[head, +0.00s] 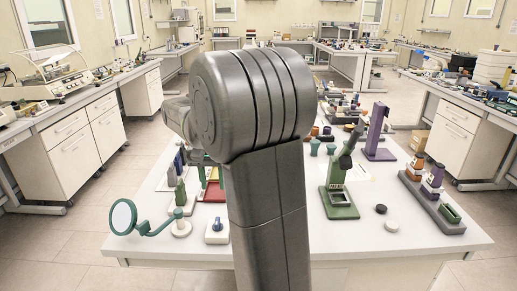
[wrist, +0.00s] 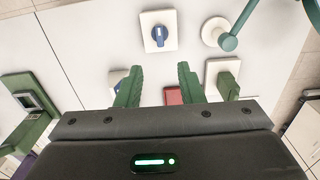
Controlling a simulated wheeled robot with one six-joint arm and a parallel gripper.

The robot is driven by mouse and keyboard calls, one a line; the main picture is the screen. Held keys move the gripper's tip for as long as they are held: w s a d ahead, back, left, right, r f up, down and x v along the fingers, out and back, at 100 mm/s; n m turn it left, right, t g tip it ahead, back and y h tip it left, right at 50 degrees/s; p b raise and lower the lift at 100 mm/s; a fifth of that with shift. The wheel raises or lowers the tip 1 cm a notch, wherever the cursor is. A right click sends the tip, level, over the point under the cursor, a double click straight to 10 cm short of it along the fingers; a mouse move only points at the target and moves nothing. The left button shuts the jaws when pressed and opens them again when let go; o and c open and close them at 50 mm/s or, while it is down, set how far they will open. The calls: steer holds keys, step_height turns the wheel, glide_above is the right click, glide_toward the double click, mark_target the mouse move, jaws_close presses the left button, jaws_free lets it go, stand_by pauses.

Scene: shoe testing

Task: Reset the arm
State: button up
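My arm (head: 262,150) rises through the middle of the head view and covers the centre of the white table. My gripper (wrist: 159,72) shows in the wrist view, with two green fingers spread apart and nothing between them. It hangs over the white table (wrist: 90,35). A white base with a blue knob (wrist: 158,35) lies just beyond the fingertips, apart from them. I cannot make out the gripper's fingers in the head view.
A green microscope-like device (head: 340,185), a purple stand (head: 379,135) and a grey rack (head: 431,198) stand on the right. Side benches (head: 70,130) line the room.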

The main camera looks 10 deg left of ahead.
mark_target(217, 220)
steer(key=shift+f, duration=0.1)
step_height(217, 220, down, 14)
steer(key=shift+r, duration=0.15)
stand_by(0.3)
